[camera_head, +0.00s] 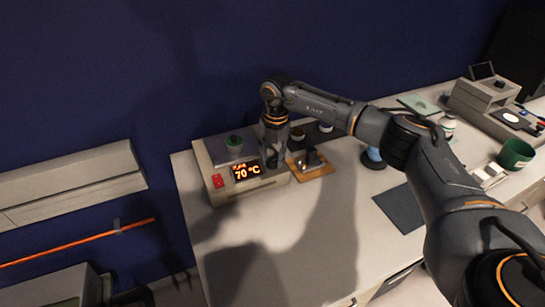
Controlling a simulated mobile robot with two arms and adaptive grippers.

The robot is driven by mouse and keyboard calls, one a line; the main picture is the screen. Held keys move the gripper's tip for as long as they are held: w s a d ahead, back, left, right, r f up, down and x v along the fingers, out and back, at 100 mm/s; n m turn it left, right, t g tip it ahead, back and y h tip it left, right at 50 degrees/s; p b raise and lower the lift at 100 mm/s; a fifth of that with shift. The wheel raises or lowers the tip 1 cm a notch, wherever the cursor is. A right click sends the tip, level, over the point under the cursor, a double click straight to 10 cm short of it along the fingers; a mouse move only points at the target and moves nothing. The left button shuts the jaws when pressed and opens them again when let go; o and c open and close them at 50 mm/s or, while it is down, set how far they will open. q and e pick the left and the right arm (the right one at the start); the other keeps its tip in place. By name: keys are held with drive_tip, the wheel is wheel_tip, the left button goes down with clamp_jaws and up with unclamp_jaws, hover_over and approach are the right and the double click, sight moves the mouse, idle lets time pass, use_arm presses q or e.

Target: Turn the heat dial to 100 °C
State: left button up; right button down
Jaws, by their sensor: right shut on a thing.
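The hotplate (228,193) is a light grey box at the left end of the bench. Its front display (247,171) reads 70 °C in orange, with a small red switch (218,181) to the left. My right gripper (274,165) points down at the right part of the hotplate's front, beside the display. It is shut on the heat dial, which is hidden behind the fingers. My left gripper is not in view.
A blue-and-white item (373,157), a dark mat (400,208) and a green bowl (516,154) are further right. The bench front is clear.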

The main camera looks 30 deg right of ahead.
sight(275, 160)
drive_tip(key=shift+w+r, duration=0.1)
drive_tip(key=c, duration=1)
unclamp_jaws()
drive_tip(key=shift+d, duration=0.1)
drive_tip(key=shift+s+d+r, duration=0.1)
drive_tip(key=shift+d+r, duration=0.05)
drive_tip(key=shift+r, duration=1.8)
drive_tip(key=shift+s+d+r, duration=0.1)
drive_tip(key=shift+r, duration=1.85)
